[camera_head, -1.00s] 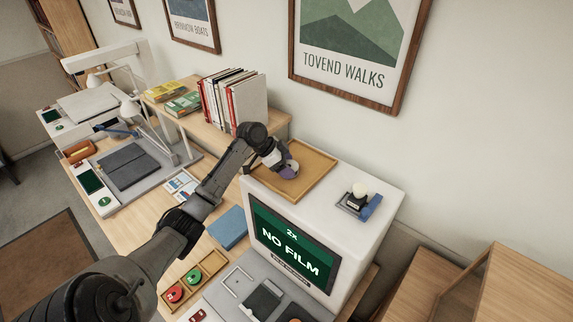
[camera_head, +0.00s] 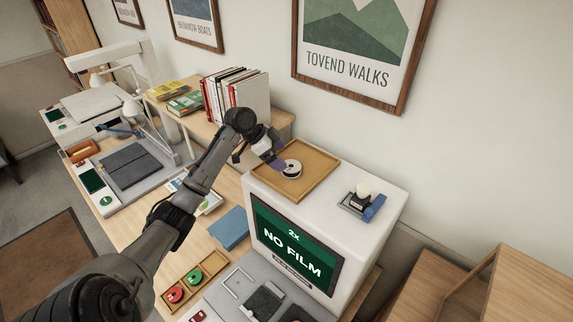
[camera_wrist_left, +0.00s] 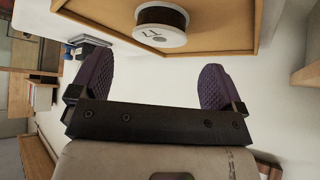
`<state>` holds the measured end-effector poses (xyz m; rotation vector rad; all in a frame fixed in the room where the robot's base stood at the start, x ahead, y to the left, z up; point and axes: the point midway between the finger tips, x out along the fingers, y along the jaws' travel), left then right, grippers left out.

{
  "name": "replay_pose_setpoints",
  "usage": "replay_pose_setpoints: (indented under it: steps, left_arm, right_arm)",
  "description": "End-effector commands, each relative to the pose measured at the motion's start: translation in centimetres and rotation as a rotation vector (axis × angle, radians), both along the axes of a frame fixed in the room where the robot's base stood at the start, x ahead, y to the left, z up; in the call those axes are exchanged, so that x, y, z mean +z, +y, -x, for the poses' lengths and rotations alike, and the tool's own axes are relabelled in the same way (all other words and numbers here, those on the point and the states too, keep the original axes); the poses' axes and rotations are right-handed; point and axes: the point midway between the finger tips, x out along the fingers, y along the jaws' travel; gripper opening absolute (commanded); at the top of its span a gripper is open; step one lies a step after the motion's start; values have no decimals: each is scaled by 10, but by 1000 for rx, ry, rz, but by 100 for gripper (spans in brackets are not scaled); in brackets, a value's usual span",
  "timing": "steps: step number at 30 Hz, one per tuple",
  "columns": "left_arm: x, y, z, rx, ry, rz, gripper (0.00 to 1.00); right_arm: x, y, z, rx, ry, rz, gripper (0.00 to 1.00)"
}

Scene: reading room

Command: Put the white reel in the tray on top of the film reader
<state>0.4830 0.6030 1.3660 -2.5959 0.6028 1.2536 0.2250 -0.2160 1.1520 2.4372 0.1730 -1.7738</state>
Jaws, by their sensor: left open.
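The white reel (camera_head: 291,169) rests in the wooden tray (camera_head: 318,183) on top of the film reader (camera_head: 381,232). In the left wrist view the reel (camera_wrist_left: 160,36) shows a white flange and dark film, inside the tray's rim (camera_wrist_left: 205,55). My left gripper (camera_head: 277,160) is just left of the reel in the head view. Its purple fingers (camera_wrist_left: 155,85) are spread wide with nothing between them, and the reel lies beyond their tips, apart from them. My right gripper does not show.
Upright books (camera_head: 236,98) stand behind my left arm. A small tray with a red reel (camera_head: 175,294) and a green reel (camera_head: 194,277) lies in front of the reader. A blue book (camera_head: 229,228) lies nearby.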

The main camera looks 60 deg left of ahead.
Motion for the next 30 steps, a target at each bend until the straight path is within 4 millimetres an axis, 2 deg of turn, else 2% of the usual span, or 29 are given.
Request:
replay_pose_setpoints:
  steps: [6, 12, 18, 30]
  left_arm:
    - [28, 10, 21, 0, 0, -3, 94]
    - [45, 16, 32, 0, 0, -2, 94]
    - [51, 18, 36, -1, 1, -1, 94]
    - [51, 18, 37, -1, 1, -1, 94]
  right_arm:
    - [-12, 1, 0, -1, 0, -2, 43]
    - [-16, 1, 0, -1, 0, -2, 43]
    - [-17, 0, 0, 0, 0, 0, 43]
    - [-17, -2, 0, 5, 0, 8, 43]
